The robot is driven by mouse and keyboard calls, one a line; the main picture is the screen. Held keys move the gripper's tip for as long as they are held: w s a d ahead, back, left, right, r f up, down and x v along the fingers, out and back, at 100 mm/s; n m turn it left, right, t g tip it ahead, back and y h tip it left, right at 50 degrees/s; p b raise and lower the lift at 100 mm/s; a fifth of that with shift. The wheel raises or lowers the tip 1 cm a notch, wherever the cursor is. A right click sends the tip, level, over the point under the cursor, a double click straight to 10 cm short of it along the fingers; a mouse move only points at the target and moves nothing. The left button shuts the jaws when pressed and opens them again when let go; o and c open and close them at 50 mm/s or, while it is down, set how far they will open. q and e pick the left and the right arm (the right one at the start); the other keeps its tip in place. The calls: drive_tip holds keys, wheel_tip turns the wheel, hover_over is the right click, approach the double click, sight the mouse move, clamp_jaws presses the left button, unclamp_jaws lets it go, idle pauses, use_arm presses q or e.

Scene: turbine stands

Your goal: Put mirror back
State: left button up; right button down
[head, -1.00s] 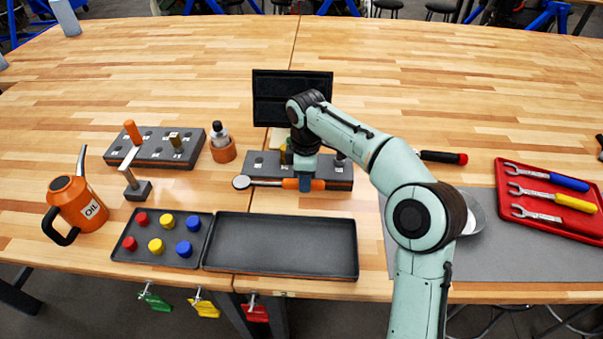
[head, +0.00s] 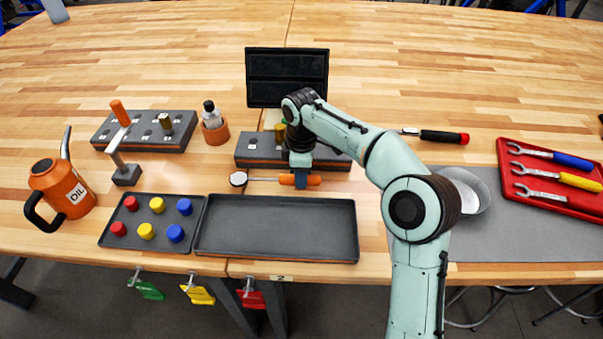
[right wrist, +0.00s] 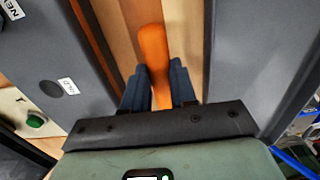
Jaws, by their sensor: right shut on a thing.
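The inspection mirror has a round head (head: 238,179), a thin metal rod and an orange handle (head: 314,180). My right gripper (head: 301,180) is shut on the orange handle, between a grey block and the empty tray. In the right wrist view the orange handle (right wrist: 152,50) sits between the two dark fingers of the right gripper (right wrist: 158,85). The mirror lies roughly level, its head pointing left. The grey block with labelled holes (head: 258,150) stands just behind it, partly hidden by my arm. My left gripper is out of view.
An empty dark tray (head: 275,228) lies in front. A tray of coloured caps (head: 150,205), an oil can (head: 62,190), and another holed block (head: 150,145) are to the left. A red wrench tray (head: 520,190) and bowl (head: 475,190) are to the right. A black panel (head: 287,75) stands behind.

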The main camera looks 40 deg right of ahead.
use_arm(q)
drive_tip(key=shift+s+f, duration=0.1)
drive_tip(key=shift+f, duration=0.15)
use_arm(e)
drive_tip(key=shift+f, duration=0.65)
drive_tip(key=c, duration=0.7)
unclamp_jaws()
drive_tip(key=shift+o, duration=0.2)
wheel_tip(320, 180, up, 3)
drive_tip(key=shift+r+p, duration=0.1)
drive_tip(key=shift+p, duration=1.1)
drive_tip(key=shift+r+p, duration=1.65)
drive_tip(key=shift+r, duration=0.35)
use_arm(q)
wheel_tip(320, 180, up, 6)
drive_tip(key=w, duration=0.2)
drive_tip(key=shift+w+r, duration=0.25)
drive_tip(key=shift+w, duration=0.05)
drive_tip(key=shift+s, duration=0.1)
use_arm(e)
drive_tip(key=shift+f, duration=0.1)
